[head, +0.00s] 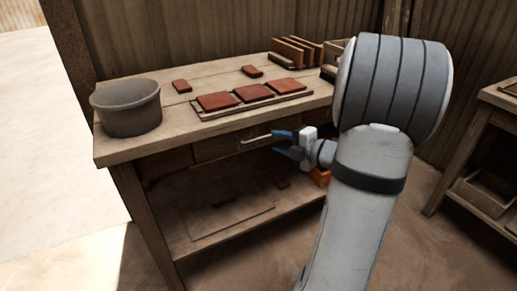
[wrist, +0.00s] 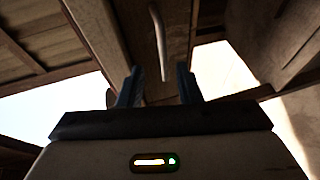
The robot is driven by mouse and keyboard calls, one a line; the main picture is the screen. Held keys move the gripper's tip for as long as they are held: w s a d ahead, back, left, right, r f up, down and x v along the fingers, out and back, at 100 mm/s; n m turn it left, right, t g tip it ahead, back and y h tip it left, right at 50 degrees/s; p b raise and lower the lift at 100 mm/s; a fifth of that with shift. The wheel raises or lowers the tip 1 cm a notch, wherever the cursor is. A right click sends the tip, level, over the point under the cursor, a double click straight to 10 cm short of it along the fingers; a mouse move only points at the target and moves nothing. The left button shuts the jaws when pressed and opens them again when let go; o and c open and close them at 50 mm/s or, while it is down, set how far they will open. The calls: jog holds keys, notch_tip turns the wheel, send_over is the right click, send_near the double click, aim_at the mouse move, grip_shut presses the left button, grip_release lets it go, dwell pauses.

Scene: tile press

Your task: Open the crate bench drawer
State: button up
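The crate bench (head: 120,151) stands ahead with a wooden drawer (head: 213,149) under its top. The drawer front looks flush with the bench. A pale bar handle (head: 256,140) sits on the drawer front. My gripper (head: 276,142) is in front of the drawer, just right of the handle, with its blue fingers apart. In the wrist view, the handle (wrist: 159,45) lies ahead and runs up between the open fingers (wrist: 158,86). The fingers do not appear to be closed on it. Whether the handle's near end is between the fingertips is hard to tell.
On the bench top are a grey bucket (head: 130,108), red tiles on a board (head: 253,93), two loose tiles and a wooden rack (head: 296,52). A lower shelf (head: 215,215) holds a flat panel. Another wooden table (head: 490,150) stands at right. Floor in front is clear.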

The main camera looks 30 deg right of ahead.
aim_at(260, 139)
jog(key=shift+y, duration=0.3)
jog(key=x, duration=0.2)
jog(key=b+x, duration=0.1)
jog(key=x, duration=0.4)
jog(key=shift+w+a+f+b, duration=0.2)
jog(key=shift+f+b, duration=0.1)
jog(key=shift+b, duration=0.1)
jog(key=shift+s, duration=0.1)
jog(key=shift+c, duration=0.4)
grip_shut()
